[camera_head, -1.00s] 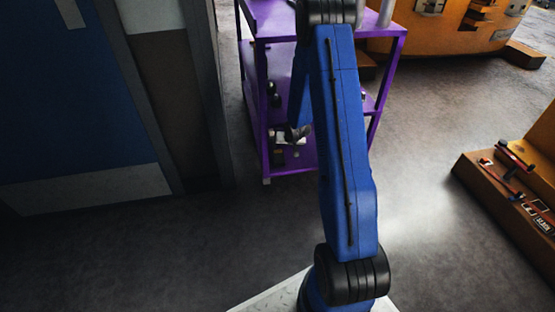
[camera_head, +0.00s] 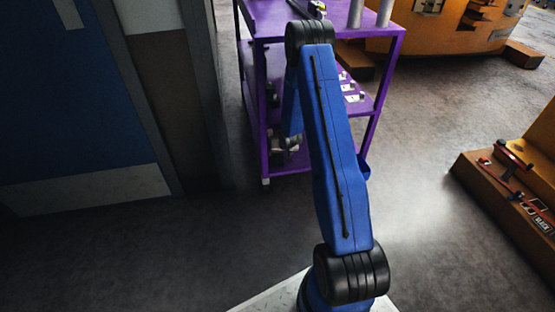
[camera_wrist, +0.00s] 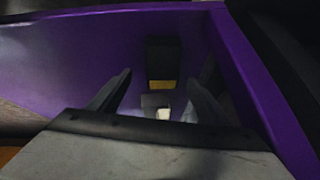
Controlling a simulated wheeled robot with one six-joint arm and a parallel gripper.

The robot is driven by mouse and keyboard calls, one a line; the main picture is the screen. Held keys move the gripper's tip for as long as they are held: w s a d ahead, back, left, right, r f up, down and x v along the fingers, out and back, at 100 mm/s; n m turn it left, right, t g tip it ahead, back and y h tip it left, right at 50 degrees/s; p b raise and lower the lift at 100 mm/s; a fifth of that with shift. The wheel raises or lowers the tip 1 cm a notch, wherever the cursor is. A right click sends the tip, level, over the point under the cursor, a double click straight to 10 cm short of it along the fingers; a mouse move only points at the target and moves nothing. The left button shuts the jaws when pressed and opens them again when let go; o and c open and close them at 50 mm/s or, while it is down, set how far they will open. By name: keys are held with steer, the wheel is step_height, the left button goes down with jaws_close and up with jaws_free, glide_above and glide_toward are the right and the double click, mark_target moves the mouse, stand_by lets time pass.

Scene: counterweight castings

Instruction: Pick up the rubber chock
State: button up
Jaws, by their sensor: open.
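A dark block with a yellow band (camera_wrist: 163,58) stands on the purple surface in the wrist view, beyond my fingertips. It may be the rubber chock, but the dim light leaves this unsure. A smaller grey and white piece (camera_wrist: 155,102) sits nearer, between my fingers. My gripper (camera_wrist: 158,90) is open, with a finger on each side of these things and nothing visibly held. I cannot make out the chock there.
The purple cart (camera_head: 384,50) has upright posts close to my arm. White items (camera_head: 352,92) lie on its middle shelf, and grey cylinders (camera_head: 370,12) stand on top. A blue door (camera_head: 60,110) is at left. An orange casting (camera_head: 490,190) is at right. The floor between is clear.

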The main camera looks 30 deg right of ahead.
mark_target(278, 155)
steer(key=x, duration=0.4)
steer(key=shift+a+f, duration=0.2)
steer(key=shift+f, duration=0.05)
steer(key=c, duration=1.3)
steer(key=shift+w, duration=0.1)
steer(key=shift+r, duration=0.15)
